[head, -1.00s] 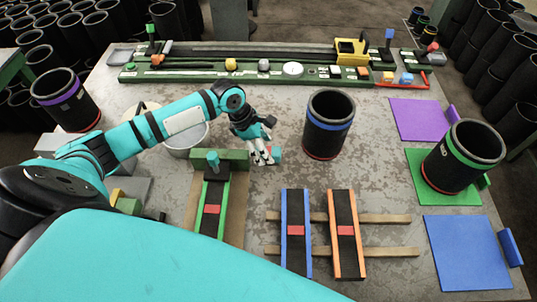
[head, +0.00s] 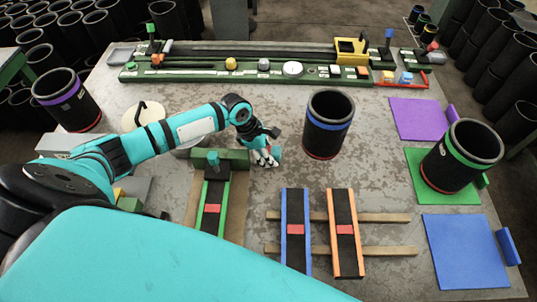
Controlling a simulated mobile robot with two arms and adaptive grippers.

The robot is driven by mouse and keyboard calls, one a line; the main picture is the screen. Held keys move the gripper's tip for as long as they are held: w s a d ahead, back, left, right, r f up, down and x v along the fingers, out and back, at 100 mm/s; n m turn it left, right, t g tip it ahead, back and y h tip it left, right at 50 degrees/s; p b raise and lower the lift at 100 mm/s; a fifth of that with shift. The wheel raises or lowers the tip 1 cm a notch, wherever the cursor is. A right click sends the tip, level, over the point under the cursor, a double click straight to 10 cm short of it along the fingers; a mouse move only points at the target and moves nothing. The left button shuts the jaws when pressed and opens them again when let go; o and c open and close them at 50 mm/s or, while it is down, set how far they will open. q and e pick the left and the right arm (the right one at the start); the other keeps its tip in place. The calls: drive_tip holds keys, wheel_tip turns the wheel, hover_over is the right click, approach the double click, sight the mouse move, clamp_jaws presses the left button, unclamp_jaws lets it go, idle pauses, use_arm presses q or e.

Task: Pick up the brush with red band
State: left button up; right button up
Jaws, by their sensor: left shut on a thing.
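My left gripper (head: 266,157) is low over the middle of the table, just right of the green block at the head of the green-edged strip. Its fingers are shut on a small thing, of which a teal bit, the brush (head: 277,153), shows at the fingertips. The fingers hide most of it, and I cannot make out its red band clearly. I cannot tell whether it touches the table. My right gripper is not in view.
A black sleeve with a blue band (head: 329,124) stands close right of the gripper. Blue-edged (head: 295,258) and orange-edged (head: 346,255) strips lie in front. A green-banded sleeve (head: 462,156) stands on a green mat. A green rail station (head: 200,73) spans the back.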

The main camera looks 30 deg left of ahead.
use_arm(q)
drive_tip(key=shift+c, duration=1.2)
drive_tip(key=shift+r, duration=0.15)
drive_tip(key=shift+r, duration=0.3)
drive_tip(key=r, duration=0.1)
drive_tip(key=s+r, duration=0.1)
drive_tip(key=shift+d+r+b, duration=0.15)
drive_tip(key=shift+r+b, duration=0.15)
drive_tip(key=shift+b, duration=0.1)
drive_tip(key=s+d, duration=0.1)
drive_tip(key=s, duration=0.3)
drive_tip(key=s+d+r, duration=0.1)
drive_tip(key=s+d, duration=0.1)
drive_tip(key=s, duration=0.3)
drive_tip(key=s+d+b, duration=0.1)
drive_tip(key=s+d, duration=0.1)
drive_tip(key=s, duration=0.3)
drive_tip(key=shift+r, duration=0.3)
drive_tip(key=o, duration=0.6)
drive_tip(key=c, duration=0.4)
